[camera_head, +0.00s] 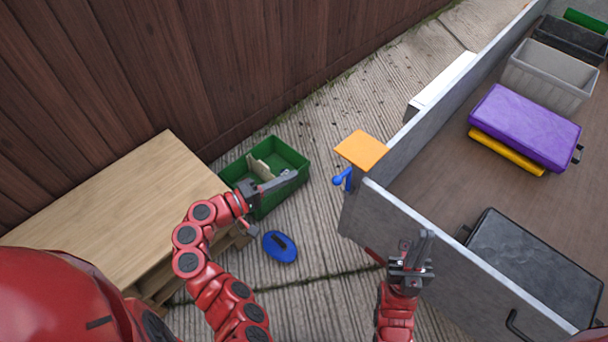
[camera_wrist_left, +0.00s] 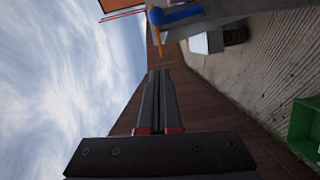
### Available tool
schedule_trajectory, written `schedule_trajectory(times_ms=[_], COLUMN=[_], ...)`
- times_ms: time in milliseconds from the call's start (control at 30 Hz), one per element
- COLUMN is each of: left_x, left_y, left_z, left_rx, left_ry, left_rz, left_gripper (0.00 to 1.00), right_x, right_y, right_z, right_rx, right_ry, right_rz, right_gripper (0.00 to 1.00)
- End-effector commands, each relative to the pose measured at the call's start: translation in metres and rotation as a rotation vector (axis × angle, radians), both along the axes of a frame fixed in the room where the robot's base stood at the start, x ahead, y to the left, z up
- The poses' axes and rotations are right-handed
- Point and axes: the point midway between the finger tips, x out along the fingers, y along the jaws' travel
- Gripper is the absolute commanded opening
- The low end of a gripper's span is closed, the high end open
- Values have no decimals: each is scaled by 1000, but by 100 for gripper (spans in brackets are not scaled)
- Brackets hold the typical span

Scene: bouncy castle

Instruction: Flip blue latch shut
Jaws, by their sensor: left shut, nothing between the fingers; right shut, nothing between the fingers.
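The blue latch (camera_head: 343,179) is a small lever with a ball-like end on the corner of the grey-walled trailer bed (camera_head: 405,212), just below an orange plate (camera_head: 361,150). It also shows at the top of the left wrist view (camera_wrist_left: 176,15), beyond and to the right of the fingertips. My left gripper (camera_head: 290,178) is shut and empty, pointing right toward the latch with a clear gap between them. Its closed fingers show in the left wrist view (camera_wrist_left: 158,76). My right gripper (camera_head: 424,240) is shut and empty, pointing up beside the trailer's near wall.
A green crate (camera_head: 293,156) stands on the ground behind my left gripper, and a blue oval object (camera_head: 280,247) lies below it. A wooden table (camera_head: 110,205) is at left. Purple (camera_head: 525,125) and black (camera_head: 535,258) cases and grey bins (camera_head: 548,78) occupy the trailer.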

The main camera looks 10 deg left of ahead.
Motion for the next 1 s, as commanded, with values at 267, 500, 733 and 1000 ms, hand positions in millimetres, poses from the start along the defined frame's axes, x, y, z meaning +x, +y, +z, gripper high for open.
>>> schedule_trajectory(times_ms=[267,500,733,1000], left_x=[36,48,35,33], left_y=[-45,-81,-97,-99], left_z=[2,-1,-5,-7], left_rx=[-2,-2,0,1], left_ry=[3,4,1,0], left_rz=[-6,-2,3,4], left_gripper=[0,0,0,0], right_x=[0,0,0,0], right_y=[0,0,0,0], right_z=[17,31,37,37], right_rx=[0,0,0,0], right_ry=[0,0,0,0], right_rz=[0,0,0,0], right_gripper=[0,0,0,0])
